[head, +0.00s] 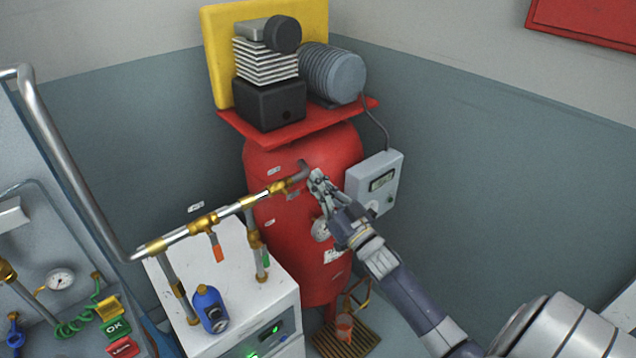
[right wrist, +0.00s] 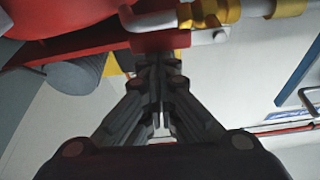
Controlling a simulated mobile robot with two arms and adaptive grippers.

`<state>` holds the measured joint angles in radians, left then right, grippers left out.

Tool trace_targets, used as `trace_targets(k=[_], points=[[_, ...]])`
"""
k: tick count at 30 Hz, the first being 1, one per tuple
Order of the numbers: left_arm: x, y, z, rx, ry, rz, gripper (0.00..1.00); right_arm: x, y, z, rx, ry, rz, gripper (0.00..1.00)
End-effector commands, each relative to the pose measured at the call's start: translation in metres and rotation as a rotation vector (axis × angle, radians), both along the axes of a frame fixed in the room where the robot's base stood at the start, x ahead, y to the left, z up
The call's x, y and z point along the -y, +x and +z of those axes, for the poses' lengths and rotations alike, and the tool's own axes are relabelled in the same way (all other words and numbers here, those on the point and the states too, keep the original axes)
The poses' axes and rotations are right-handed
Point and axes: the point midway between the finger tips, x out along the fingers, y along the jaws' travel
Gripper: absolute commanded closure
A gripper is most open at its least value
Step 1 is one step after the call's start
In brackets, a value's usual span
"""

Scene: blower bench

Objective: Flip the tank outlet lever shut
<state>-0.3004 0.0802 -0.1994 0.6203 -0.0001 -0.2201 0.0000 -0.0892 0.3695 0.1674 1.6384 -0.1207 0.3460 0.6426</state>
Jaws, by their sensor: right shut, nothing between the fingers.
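The red tank (head: 290,225) stands in the corner. A grey elbow (head: 304,170) leaves its upper front and joins a brass outlet valve (head: 279,187) on the pipe. My right gripper (head: 314,173) is shut and empty, just right of the elbow. In the right wrist view its fingertips (right wrist: 160,62) are together, with the elbow (right wrist: 150,19) and the brass valve (right wrist: 208,13) beyond them. A short grey piece (right wrist: 210,36) shows by that valve; I cannot tell if it is the lever. The outlet lever is not clear in the head view. My left gripper is not in view.
A grey control box (head: 374,183) is right of the tank.

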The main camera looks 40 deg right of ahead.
Motion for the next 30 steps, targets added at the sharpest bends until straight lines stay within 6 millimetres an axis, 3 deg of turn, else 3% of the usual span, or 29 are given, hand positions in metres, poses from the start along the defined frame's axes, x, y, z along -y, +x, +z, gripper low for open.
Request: trace_targets(k=[11, 30], points=[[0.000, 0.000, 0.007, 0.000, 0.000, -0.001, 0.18, 0.002, 0.000, -0.011, -0.017, 0.156, 0.000, 1.00], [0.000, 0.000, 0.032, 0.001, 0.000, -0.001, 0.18, -0.001, 0.000, -0.048, -0.064, 0.753, 0.000, 1.00]])
